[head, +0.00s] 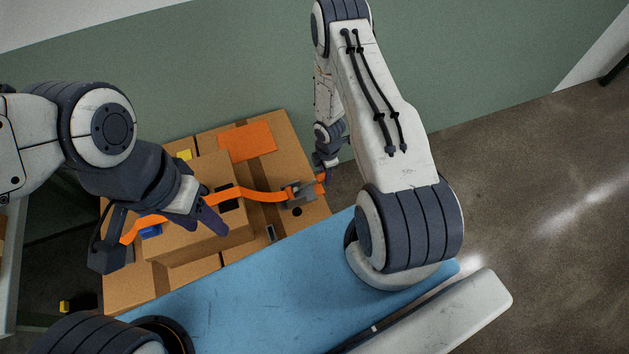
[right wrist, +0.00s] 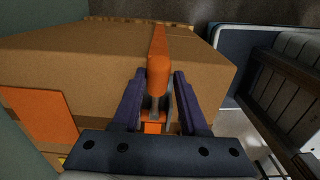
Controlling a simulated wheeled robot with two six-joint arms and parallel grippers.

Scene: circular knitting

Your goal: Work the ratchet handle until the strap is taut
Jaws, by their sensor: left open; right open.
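The orange strap (head: 262,196) runs over a small cardboard box (head: 190,180) to a grey ratchet (head: 300,192). It curves between the box and the ratchet. The ratchet's orange handle end (head: 321,178) is at my right gripper (head: 324,172). In the right wrist view the fingers of my right gripper (right wrist: 158,103) are open on either side of the orange handle grip (right wrist: 158,76), with grey metal below it. Whether they touch it is unclear. My left gripper (head: 205,215) is open over the small box, near the strap, which it partly hides.
The small box stands on larger cardboard boxes (head: 285,135) with an orange patch (head: 247,141) on top. A blue surface (head: 270,300) lies in front of them. A green wall or panel (head: 190,75) is behind. Bare concrete floor (head: 540,190) lies to the right.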

